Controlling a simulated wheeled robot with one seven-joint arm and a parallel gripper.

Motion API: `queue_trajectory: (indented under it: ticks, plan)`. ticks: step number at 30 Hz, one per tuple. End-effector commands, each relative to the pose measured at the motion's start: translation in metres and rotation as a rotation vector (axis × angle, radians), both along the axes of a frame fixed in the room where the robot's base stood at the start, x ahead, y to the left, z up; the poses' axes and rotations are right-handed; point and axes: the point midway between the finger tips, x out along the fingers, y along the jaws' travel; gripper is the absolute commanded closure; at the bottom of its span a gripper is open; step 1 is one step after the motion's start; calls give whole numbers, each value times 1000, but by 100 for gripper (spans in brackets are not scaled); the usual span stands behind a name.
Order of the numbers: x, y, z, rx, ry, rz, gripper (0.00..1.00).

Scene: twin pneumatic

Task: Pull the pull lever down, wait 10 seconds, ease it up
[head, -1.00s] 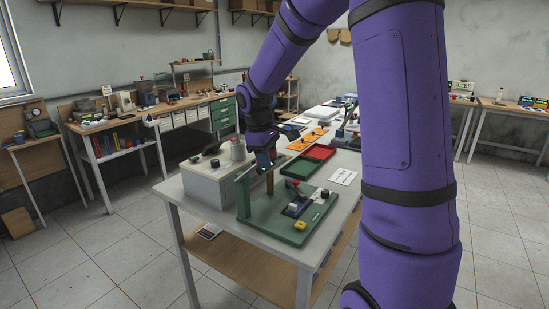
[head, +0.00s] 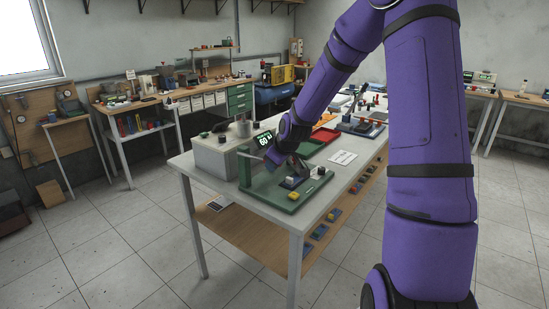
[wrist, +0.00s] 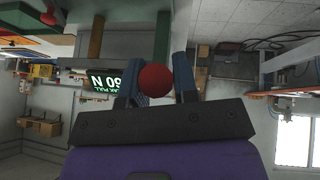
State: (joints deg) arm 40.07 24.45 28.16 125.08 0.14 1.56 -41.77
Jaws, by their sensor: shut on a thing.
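The pull lever's red ball knob (wrist: 154,79) sits between the two blue-grey fingers of my gripper (wrist: 158,68) in the wrist view. The fingers are shut on it. The lever's shaft is largely hidden. In the head view my gripper (head: 277,158) is low over the green test rig (head: 306,197), and the wrist and fingers cover the knob there. A black display (head: 263,139) behind the gripper shows a green 60. In the wrist view the display (wrist: 104,81) appears upside down and reads 60 N, with a peak pull label.
The rig stands on a white table (head: 232,204) beside a grey box (head: 215,157). A yellow piece (head: 293,196) and a small dark-and-white block lie on its base. A white card (head: 342,157) and trays lie to the right. Floor around the table is clear.

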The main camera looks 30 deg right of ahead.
Motion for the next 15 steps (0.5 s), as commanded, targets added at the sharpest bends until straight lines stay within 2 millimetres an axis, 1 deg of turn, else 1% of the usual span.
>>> queue_trajectory:
  ticks: [1,6,15]
  plan:
    - [-2,-1,-4,8,-12,-3,100]
    - [-2,-1,-11,23,-53,-2,100]
    - [-2,-1,-17,32,-83,0,100]
